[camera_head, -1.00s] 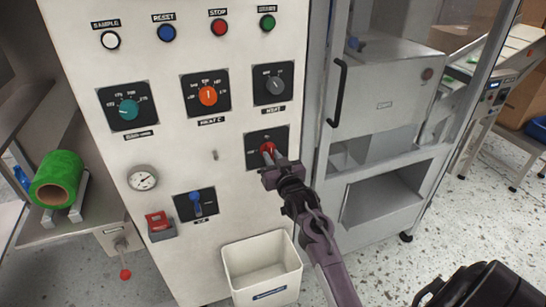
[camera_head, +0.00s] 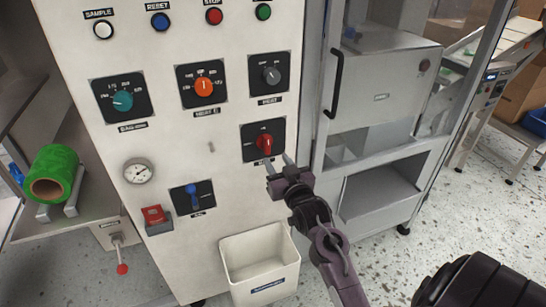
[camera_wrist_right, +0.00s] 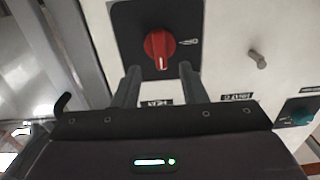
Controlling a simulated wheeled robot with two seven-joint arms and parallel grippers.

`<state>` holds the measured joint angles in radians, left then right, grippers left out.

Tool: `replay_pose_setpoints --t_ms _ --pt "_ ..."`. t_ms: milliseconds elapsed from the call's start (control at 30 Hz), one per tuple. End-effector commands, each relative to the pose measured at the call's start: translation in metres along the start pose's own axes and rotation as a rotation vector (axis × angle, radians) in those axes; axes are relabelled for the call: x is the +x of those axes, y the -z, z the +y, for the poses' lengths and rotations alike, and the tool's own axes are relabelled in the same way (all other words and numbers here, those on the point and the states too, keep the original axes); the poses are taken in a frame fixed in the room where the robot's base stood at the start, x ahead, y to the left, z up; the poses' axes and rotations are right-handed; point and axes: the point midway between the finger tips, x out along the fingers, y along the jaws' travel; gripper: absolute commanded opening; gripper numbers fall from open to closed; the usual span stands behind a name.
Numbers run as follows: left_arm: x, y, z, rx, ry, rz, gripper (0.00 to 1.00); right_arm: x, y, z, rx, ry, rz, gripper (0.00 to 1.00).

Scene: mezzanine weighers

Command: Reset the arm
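My right gripper (camera_head: 276,165) is in front of the white control panel (camera_head: 225,150), just below and beside a red rotary knob (camera_head: 264,142) on a black plate. Its two fingers are apart with nothing between them. In the right wrist view the open fingers (camera_wrist_right: 158,85) point toward the panel, with the red knob (camera_wrist_right: 159,45) beyond them and clear of both tips. My left gripper does not show in either view.
A white bin (camera_head: 232,270) stands below the panel. A glass-doored cabinet with a black handle (camera_head: 335,84) is to the right. A green roll (camera_head: 54,173) lies on a shelf at left. A red-tipped lever (camera_head: 122,268) hangs below that shelf.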

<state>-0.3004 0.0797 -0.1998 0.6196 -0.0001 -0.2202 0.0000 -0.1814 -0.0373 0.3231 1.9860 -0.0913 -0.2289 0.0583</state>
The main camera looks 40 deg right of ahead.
Motion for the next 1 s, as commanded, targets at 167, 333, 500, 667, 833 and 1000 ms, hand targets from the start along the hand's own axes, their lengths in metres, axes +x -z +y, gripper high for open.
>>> replay_pose_setpoints --t_ms 167,333,500,667,833,1000 --pt "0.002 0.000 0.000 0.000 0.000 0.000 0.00 -0.012 0.000 0.000 0.001 0.000 0.000 0.38" --pt "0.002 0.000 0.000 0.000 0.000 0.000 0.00 -0.013 0.001 0.000 0.001 0.000 0.001 0.38" --pt "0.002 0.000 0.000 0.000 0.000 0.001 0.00 -0.013 0.001 0.000 0.001 0.000 0.001 0.38" --pt "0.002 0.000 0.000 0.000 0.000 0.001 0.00 -0.012 0.001 0.000 0.001 0.000 0.001 0.38" --pt "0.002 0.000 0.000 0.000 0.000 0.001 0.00 -0.010 -0.028 -0.007 0.002 0.013 -0.051 0.38" --pt "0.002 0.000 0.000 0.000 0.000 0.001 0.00 -0.015 -0.129 -0.032 -0.001 0.062 -0.236 0.38"
